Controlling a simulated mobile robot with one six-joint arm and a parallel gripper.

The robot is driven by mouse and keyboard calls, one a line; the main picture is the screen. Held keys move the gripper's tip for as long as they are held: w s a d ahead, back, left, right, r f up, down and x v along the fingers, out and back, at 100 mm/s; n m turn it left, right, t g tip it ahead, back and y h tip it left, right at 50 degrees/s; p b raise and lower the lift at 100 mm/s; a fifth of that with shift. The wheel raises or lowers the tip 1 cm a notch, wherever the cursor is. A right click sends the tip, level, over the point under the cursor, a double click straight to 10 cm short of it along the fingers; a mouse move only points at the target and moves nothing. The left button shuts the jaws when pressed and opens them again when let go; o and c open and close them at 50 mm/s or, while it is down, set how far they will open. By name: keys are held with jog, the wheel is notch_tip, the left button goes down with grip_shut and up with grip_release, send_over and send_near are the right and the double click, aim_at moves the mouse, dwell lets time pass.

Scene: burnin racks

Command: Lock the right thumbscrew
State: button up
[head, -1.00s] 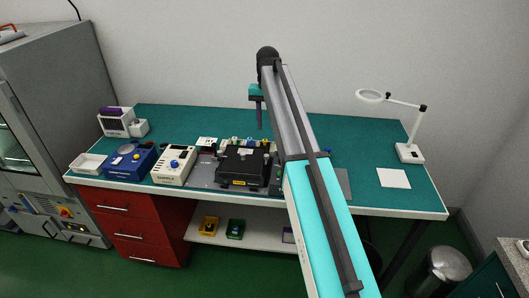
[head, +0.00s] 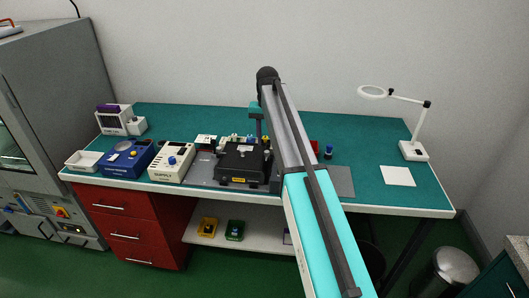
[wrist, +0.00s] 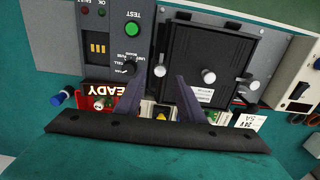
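A black fixture box (head: 241,163) with a yellow label stands on the bench. In the wrist view, its dark lid (wrist: 208,50) carries silver knobs: one at the left edge (wrist: 161,72), one in the middle (wrist: 208,76) and one at the right (wrist: 245,86). The wrist picture is turned around, so its left knob lies on the box's right side in the head view. My gripper (wrist: 157,82) is open, its two dark fingers apart with nothing held. The left-edge knob shows just beyond the gap between the fingertips. Contact cannot be told.
A grey test panel (wrist: 108,45) with a green button and black knob adjoins the box, with a lit red READY display (wrist: 105,90). A blue-capped part (wrist: 62,97) is beside it. A white instrument (head: 171,162) and blue instrument (head: 127,158) stand left of the box. A magnifier lamp (head: 413,150) stands right.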

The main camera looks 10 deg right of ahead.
aim_at(267, 151)
jog(key=shift+f+b, duration=0.95)
jog(key=shift+f, duration=1.2)
jog(key=shift+c, duration=0.4)
